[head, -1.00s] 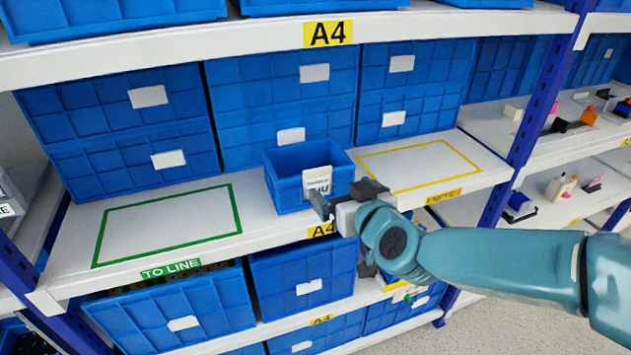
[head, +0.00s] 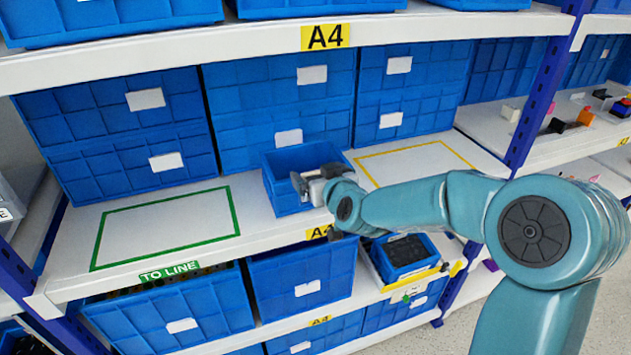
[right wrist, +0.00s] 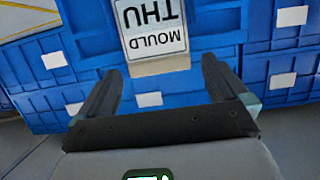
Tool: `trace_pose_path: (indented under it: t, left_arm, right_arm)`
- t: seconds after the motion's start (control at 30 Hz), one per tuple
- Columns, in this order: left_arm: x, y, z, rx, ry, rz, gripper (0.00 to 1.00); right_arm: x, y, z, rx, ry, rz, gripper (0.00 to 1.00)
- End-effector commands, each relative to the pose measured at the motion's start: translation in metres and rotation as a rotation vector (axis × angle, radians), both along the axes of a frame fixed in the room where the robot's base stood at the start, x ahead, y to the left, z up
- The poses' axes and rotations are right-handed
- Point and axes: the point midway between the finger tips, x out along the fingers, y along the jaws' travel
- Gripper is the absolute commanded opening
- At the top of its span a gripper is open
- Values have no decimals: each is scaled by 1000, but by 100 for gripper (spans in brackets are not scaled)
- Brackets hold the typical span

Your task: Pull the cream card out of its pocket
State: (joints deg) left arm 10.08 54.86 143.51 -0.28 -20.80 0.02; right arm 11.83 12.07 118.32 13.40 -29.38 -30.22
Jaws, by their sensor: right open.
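A small open blue bin (head: 283,200) stands on the middle shelf. The card on its front, largely hidden behind my gripper in the head view, shows upside down in the right wrist view: a pale card (right wrist: 152,28) with dark print reading MOULD and THU, and a plain cream-tan strip (right wrist: 160,66) along its edge nearest me. The pocket's outline is not clear. My right gripper (right wrist: 162,72) is open, its dark fingers on either side of that strip, with gaps at both sides. In the head view the right gripper (head: 312,183) is at the bin's front. My left gripper is not in view.
A green-outlined area (head: 165,225) left of the bin is empty. A yellow-outlined area (head: 415,160) lies to the right, partly behind my arm. Large blue bins (head: 280,100) stand behind. The upper shelf (head: 200,42) overhangs. A bin of dark items (head: 405,255) sits below.

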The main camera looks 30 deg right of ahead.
Motion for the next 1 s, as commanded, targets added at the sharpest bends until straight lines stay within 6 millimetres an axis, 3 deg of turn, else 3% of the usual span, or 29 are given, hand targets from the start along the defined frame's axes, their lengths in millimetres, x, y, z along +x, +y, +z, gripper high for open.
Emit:
trace_pose_path:
  t: [0.07, 0.1, 0.23, 0.27, 0.67, 0.87, 1.0]
  left_arm:
    - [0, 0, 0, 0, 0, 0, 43]
    - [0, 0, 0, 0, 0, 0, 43]
    - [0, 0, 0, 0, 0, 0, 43]
    - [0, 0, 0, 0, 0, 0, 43]
    - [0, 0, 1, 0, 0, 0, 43]
    - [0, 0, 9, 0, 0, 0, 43]
    - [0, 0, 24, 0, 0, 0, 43]
  right_arm:
    - [0, 0, 0, 0, 0, 0, 100]
    - [0, 0, 0, 0, 0, 0, 94]
    - [0, 0, 0, 0, 0, 0, 51]
    - [0, 0, 0, 0, 0, 0, 45]
    - [0, 0, 7, -2, 0, 0, 45]
    - [0, 0, 38, -1, -5, 0, 45]
    - [0, 0, 75, 1, -5, -1, 45]
